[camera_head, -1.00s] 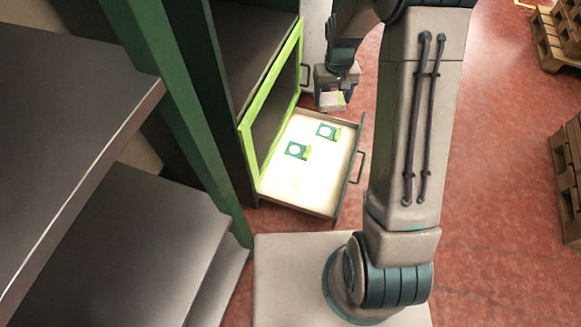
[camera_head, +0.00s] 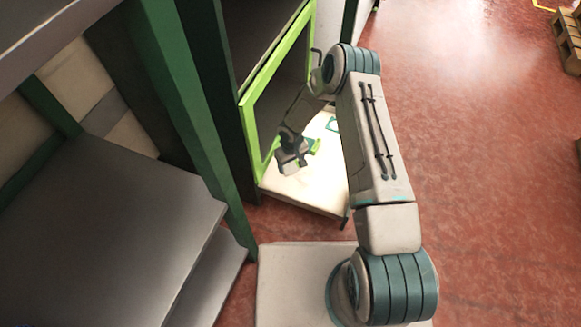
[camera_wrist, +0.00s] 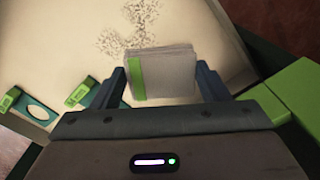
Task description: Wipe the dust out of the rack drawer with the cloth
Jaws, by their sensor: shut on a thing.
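My gripper (camera_head: 292,162) reaches down into the open rack drawer (camera_head: 315,198). In the wrist view my gripper (camera_wrist: 161,78) is shut on a folded pale grey cloth (camera_wrist: 168,72) with a green stripe on its left. The cloth is over the pale drawer floor (camera_wrist: 55,50); I cannot tell whether it touches it. A patch of dark speckled dust (camera_wrist: 130,38) lies just beyond the cloth.
Small green-and-teal items lie in the drawer, one at the left of the wrist view (camera_wrist: 38,110) and one partly hidden in the head view (camera_head: 332,124). The rack's lime-green frame (camera_head: 250,125) borders the drawer. Grey shelves (camera_head: 120,240) stand at left; red floor (camera_head: 480,170) is open at right.

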